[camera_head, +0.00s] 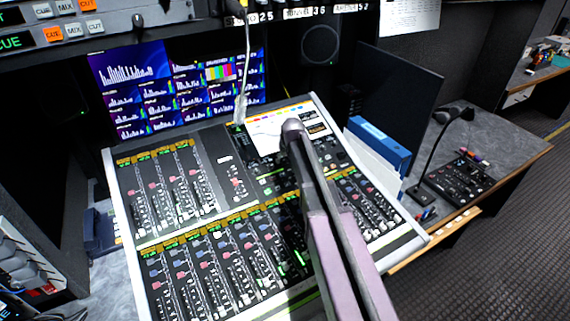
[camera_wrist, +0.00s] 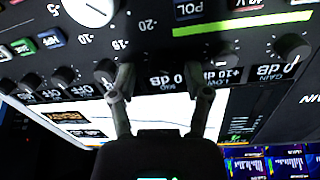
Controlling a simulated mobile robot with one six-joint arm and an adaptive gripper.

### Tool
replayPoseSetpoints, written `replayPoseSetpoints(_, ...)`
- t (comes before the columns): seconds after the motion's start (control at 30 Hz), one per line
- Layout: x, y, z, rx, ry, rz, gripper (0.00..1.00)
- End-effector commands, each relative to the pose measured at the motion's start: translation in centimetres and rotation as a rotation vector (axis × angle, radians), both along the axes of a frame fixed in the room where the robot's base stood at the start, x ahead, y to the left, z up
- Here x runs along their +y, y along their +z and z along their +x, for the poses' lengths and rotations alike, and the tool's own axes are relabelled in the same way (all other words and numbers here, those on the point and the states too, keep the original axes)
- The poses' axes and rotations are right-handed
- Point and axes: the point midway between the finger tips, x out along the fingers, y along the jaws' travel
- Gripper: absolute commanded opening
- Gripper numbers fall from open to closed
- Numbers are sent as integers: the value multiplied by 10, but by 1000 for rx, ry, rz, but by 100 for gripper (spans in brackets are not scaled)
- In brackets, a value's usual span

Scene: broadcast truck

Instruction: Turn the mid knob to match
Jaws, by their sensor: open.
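The wrist view is upside down and shows a dark panel (camera_wrist: 145,50) with a row of black knobs. A small readout marked MID (camera_wrist: 172,80) sits between my gripper's fingers (camera_wrist: 165,82); part of its value is covered. The mid knob lies in the dark area between the fingers, and its pointer cannot be made out. My gripper is open, with one finger on each side of that spot; contact cannot be told. A low knob (camera_wrist: 225,51) with a +10 dB readout and a gain knob (camera_wrist: 291,47) with 0 dB are to the right.
More knobs (camera_wrist: 63,77) with OFF readouts are at the left. In the head view, a mixing console (camera_head: 224,170) fills the middle, with monitor screens (camera_head: 140,85) behind it.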

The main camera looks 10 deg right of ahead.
Motion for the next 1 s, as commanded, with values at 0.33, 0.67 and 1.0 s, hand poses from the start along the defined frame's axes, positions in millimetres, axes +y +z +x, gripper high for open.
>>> replayPoseSetpoints(0.33, 1, -6, 3, 0, 0, 0, 63)
replayPoseSetpoints(0.67, 1, -6, 3, 0, 0, 0, 22)
replayPoseSetpoints(1.0, 1, -6, 2, 0, 4, -1, 0)
